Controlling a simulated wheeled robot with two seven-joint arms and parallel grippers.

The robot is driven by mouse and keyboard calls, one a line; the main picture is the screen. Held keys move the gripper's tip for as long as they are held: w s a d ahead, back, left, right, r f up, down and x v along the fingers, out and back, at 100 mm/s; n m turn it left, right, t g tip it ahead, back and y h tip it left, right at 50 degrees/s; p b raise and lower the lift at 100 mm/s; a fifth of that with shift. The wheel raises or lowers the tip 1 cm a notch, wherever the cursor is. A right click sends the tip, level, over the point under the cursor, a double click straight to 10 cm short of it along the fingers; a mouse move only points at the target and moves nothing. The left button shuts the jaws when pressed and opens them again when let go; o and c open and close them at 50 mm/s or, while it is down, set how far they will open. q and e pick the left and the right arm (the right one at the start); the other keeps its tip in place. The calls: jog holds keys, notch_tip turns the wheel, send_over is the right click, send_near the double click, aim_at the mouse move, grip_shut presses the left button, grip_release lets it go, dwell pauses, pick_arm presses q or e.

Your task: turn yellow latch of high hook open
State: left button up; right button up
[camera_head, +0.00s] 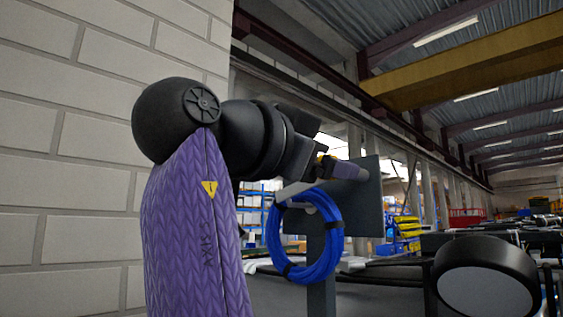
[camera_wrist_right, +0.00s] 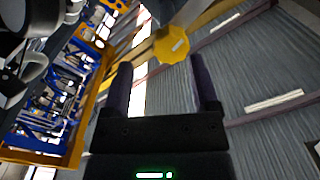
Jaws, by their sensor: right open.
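The yellow latch (camera_wrist_right: 172,47) is an eight-sided knob on a grey rod, at the top middle of the right wrist view. My right gripper (camera_wrist_right: 160,85) is open there, with one dark purple finger on each side. The latch appears beyond the fingertips, apart from them, and nothing is held. In the head view, my right gripper (camera_head: 330,166) is at the upper part of a grey stand (camera_head: 368,195). The high hook is mostly hidden there, and I cannot make out the latch clearly. My left gripper is out of view.
A blue cable coil (camera_head: 272,240) hangs on the stand just below my gripper. A white brick wall (camera_head: 60,150) fills the left side. Dark machine parts, with a round black-rimmed disc (camera_head: 485,290), lie at the lower right. Blue and yellow shelving stands behind.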

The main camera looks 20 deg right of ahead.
aim_at(327, 180)
jog(key=w+d, duration=0.1)
jog(key=d, duration=0.1)
jog(key=w+d, duration=0.1)
jog(key=w, duration=0.1)
jog(key=shift+w+d+f, duration=0.15)
jog(key=shift+d+f, duration=0.2)
jog(key=shift+s+a+r, duration=0.2)
jog(key=shift+s+a, duration=0.3)
jog(key=shift+a, duration=0.35)
jog(key=c, duration=0.5)
jog(key=shift+w, duration=0.15)
jog(key=shift+c, duration=1.1)
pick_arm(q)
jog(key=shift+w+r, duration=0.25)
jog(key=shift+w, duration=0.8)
pick_arm(e)
grip_shut()
jog(key=shift+f, duration=0.1)
